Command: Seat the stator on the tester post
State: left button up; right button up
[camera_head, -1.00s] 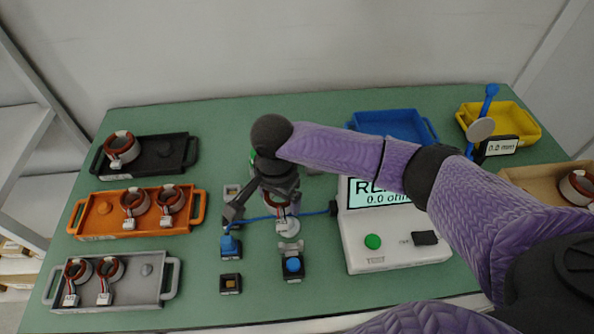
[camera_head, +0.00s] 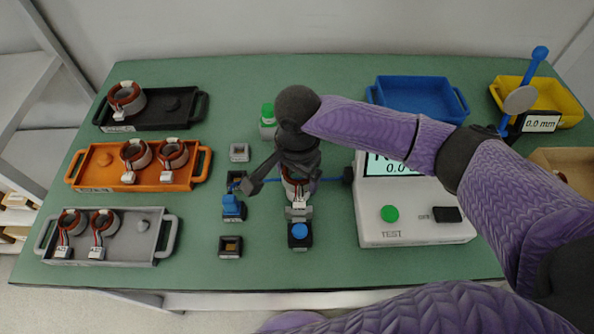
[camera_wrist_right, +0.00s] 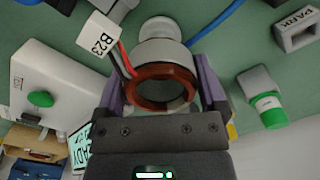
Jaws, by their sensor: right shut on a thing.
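The stator, a copper-wound ring with a pale body (camera_wrist_right: 165,82), is between the fingers of my right gripper (camera_wrist_right: 160,88). Its white tag reads B23 (camera_wrist_right: 100,35), and red and dark leads run to it. In the head view the right gripper (camera_head: 292,172) points down and partly hides the stator (camera_head: 298,188). A pale round post-like part (camera_wrist_right: 160,28) shows just beyond the stator in the wrist view; I cannot tell whether they touch. The white tester (camera_head: 415,222) with a green TEST button stands to the right. My left gripper is not in view.
A blue-topped clamp (camera_head: 300,234) stands just in front of the stator, and a blue connector (camera_head: 232,207) to its left. A green-capped bottle (camera_head: 268,122) is behind. Black (camera_head: 165,123), orange (camera_head: 100,180) and grey (camera_head: 110,252) trays fill the left side.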

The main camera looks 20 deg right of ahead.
jog(key=shift+f, duration=0.1)
jog(key=shift+f+b, duration=0.3)
jog(key=shift+f, duration=0.8)
jog(key=shift+f, duration=0.5)
jog(key=o, duration=1.3)
notch_tip(320, 180, up, 10)
jog(key=p, duration=0.4)
jog(key=shift+p, duration=0.4)
